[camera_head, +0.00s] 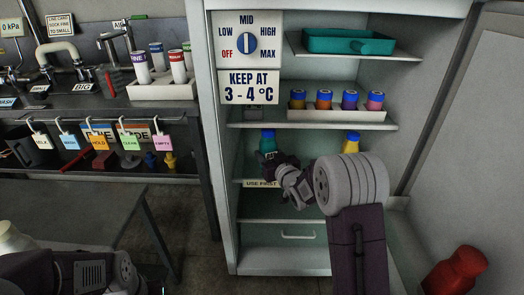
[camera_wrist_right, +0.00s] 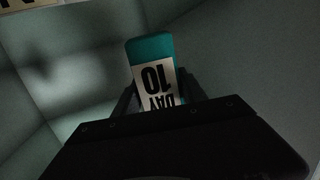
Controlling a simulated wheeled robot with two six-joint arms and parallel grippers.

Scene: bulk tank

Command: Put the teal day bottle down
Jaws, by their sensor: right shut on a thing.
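The teal day bottle (camera_head: 267,140) is inside the open fridge, on the left side of the space above the shelf labelled "USE FIRST" (camera_head: 262,184). My right gripper (camera_head: 272,160) is shut on it and hides its lower part in the head view. In the right wrist view the teal bottle (camera_wrist_right: 150,50) stands between the fingers, its "DAY 10" label upside down in the picture. I cannot tell whether its base touches the shelf. A yellow bottle with a blue cap (camera_head: 351,143) stands to the right, partly behind my right arm. My left gripper is out of view.
A rack of several small bottles (camera_head: 337,114) stands on the shelf above, and a teal tray (camera_head: 349,42) above that. The open fridge door (camera_head: 475,130) is on the right, with a red bottle (camera_head: 457,270) low there. A counter with hanging tags (camera_head: 100,138) is left.

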